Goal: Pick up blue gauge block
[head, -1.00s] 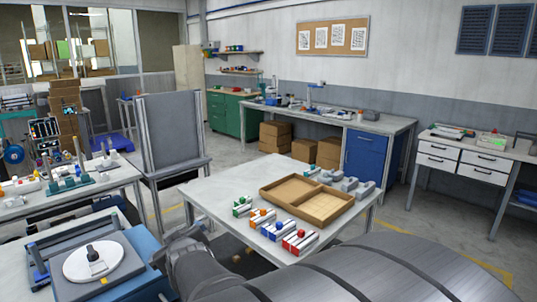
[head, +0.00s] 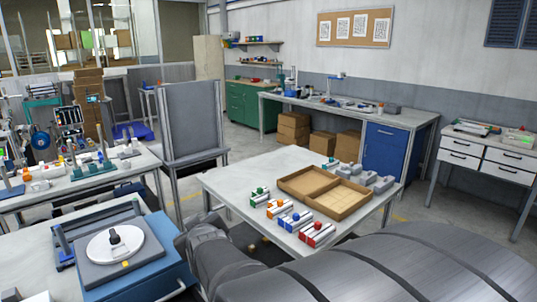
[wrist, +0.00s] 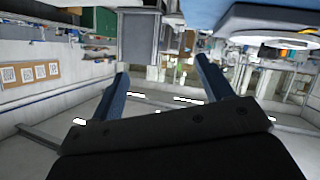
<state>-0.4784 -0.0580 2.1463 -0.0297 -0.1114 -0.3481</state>
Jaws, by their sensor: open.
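The blue gauge block (head: 289,222) lies on the white table (head: 232,179) in the head view. A block with a green knob (head: 259,197) is at the far left of the row. My gripper (wrist: 161,72) is open and empty in the wrist view, with its two blue fingers spread apart. That view looks out over the room upside down, and no blue gauge block can be made out in it. My gripper's fingers are not visible in the head view.
A shallow two-part wooden tray (head: 343,199) stands on the table behind the blocks. Several grey blocks (head: 361,174) are beside it. The table's left part is bare. A blue bench with a white round plate (head: 116,243) stands at the lower left.

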